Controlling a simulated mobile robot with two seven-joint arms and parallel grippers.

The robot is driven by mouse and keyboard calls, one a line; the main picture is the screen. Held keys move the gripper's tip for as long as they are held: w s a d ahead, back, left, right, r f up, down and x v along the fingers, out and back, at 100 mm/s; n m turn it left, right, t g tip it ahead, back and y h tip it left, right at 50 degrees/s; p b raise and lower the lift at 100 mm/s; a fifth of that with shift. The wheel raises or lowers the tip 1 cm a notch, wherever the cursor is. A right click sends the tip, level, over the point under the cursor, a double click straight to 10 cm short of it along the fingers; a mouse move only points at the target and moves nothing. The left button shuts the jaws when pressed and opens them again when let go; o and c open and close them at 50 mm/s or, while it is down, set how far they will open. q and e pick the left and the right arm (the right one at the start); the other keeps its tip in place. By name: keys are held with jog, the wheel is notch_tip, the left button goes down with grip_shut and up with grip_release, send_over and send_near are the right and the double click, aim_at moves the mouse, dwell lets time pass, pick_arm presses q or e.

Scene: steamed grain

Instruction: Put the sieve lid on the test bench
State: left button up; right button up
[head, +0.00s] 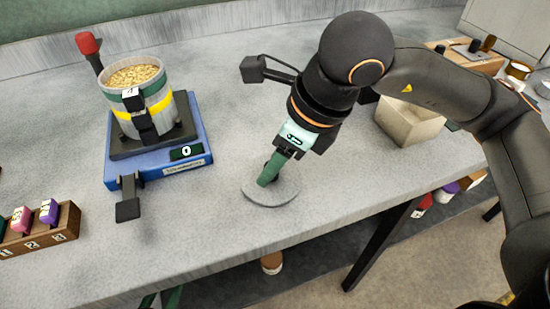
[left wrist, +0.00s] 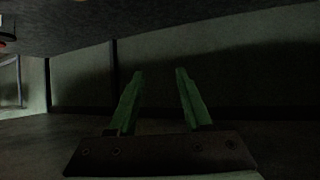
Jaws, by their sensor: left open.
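The sieve lid (head: 287,194) is a flat grey disc at the middle of the head view, at or just above the test bench (head: 225,235). My right gripper (head: 267,178) points down at the lid's middle, its green fingers close together and seen edge-on. They look shut on the lid's grip, which they mostly hide. Whether the lid touches the bench is hard to tell. My left gripper (left wrist: 155,100) is open and empty in the left wrist view. Its green fingers (head: 165,298) show low in the head view, below the bench's front edge.
A pot of grain (head: 136,78) stands on a blue scale (head: 160,160) reading 0, at the left. A wooden rack (head: 45,235) holds coloured pieces at the lower left. A beige box (head: 408,125) stands behind my right arm. Bench space around the lid is clear.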

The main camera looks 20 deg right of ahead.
aim_at(283, 182)
pick_arm(q)
jog(key=shift+f, duration=0.15)
pick_arm(e)
jog(key=shift+o, duration=0.2)
jog(key=shift+r+p, duration=0.2)
jog(key=shift+p, duration=0.1)
jog(key=v, duration=0.4)
jog(key=shift+w+a+p, duration=0.1)
jog(key=shift+w+p, duration=0.05)
jog(key=shift+p, duration=0.25)
pick_arm(q)
jog(key=s, duration=0.1)
jog(key=s+f+g+p, duration=0.1)
jog(key=s+f+g, duration=0.1)
jog(key=shift+d+f, duration=0.1)
jog(key=shift+d, duration=0.2)
pick_arm(e)
jog(key=v, duration=0.8)
